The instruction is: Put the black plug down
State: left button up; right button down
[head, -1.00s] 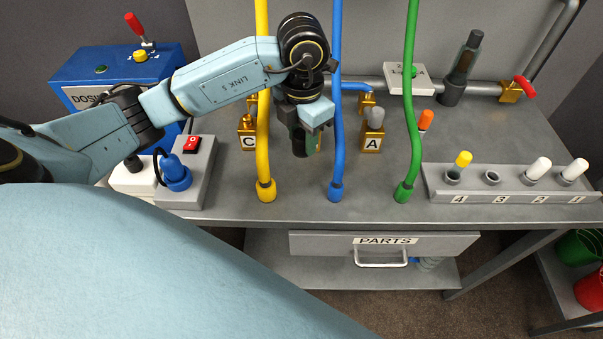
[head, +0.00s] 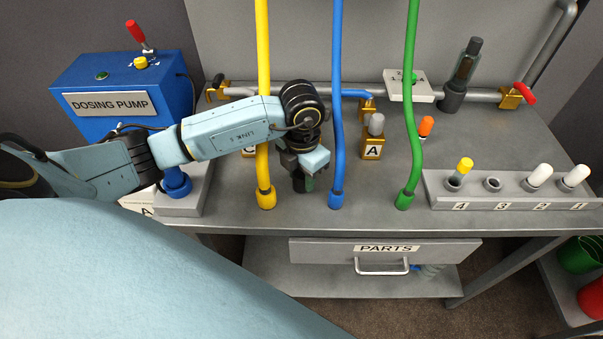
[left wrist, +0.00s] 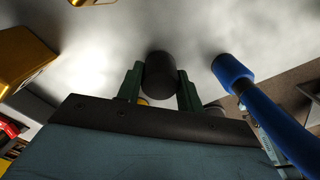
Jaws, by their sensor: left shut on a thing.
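The black plug (left wrist: 160,76) is a short dark cylinder between the two green fingers of my left gripper in the left wrist view. My left gripper (head: 304,184) is shut on it, low over the grey bench (head: 375,205), between the yellow hose and the blue hose. In the head view the arm and jaws hide most of the plug. I cannot tell whether its end touches the bench. My right gripper is not in view.
The yellow hose (head: 263,120), blue hose (head: 337,110) and green hose (head: 411,90) hang to the bench. Brass socket A (head: 373,152) stands behind. A numbered rack (head: 520,200) is at right, the dosing pump (head: 125,105) at left. Bare bench lies between the blue and green hoses.

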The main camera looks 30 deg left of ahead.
aim_at(301, 173)
pick_arm(q)
jog(key=shift+f, duration=0.15)
jog(key=o, duration=1.1)
jog(key=shift+r, duration=0.3)
notch_tip(301, 173, up, 12)
jog(key=shift+f, duration=0.1)
